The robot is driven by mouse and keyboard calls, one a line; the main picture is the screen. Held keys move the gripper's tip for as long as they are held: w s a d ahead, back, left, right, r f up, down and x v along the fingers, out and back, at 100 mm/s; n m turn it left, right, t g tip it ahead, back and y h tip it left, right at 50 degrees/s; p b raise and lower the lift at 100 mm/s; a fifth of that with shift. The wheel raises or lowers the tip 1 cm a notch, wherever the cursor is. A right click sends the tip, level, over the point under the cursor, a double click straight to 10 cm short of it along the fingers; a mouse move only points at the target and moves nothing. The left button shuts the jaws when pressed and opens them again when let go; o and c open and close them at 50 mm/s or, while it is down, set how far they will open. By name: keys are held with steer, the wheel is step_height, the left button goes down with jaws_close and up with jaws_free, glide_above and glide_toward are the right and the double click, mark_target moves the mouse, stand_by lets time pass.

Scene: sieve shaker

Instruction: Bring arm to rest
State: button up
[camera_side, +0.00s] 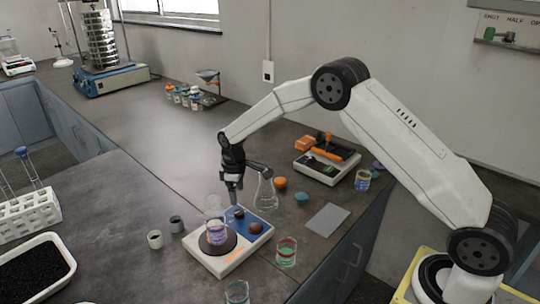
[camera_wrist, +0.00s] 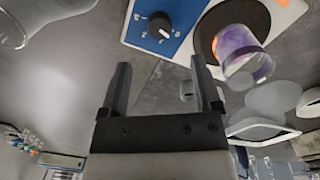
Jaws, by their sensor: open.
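My arm reaches in from the right in the side view, with its wrist bent down. My gripper (camera_side: 235,200) points down, just over or behind the far edge of a white and blue plate device (camera_side: 225,258). The wrist view shows the two fingers (camera_wrist: 161,70) spread apart with nothing between them. A beaker with purple contents (camera_side: 216,232) stands on the dark round plate, left of my gripper. In the wrist view the beaker (camera_wrist: 242,55) and the device's dark knob (camera_wrist: 160,25) lie beyond the fingertips.
A glass flask (camera_side: 265,192) stands close right of my gripper. Orange (camera_side: 280,183) and teal (camera_side: 301,199) items, a grey pad (camera_side: 327,220) and a balance (camera_side: 327,165) lie further right. A beaker with red and green contents (camera_side: 287,252) stands in front. The sieve shaker (camera_side: 102,45) is far left.

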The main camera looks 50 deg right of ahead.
steer(key=shift+r, duration=0.15)
steer(key=shift+s+r, duration=0.35)
steer(key=shift+s, duration=0.05)
steer(key=s+r+m+t, duration=0.1)
steer(key=s+r+m, duration=0.2)
steer(key=s, duration=1)
steer(key=s+r+m+t, duration=0.1)
steer(key=s+r+m, duration=0.2)
steer(key=s, duration=1)
steer(key=shift+s+a+r, duration=0.3)
steer(key=shift+s+r, duration=0.05)
steer(key=shift+r, duration=0.25)
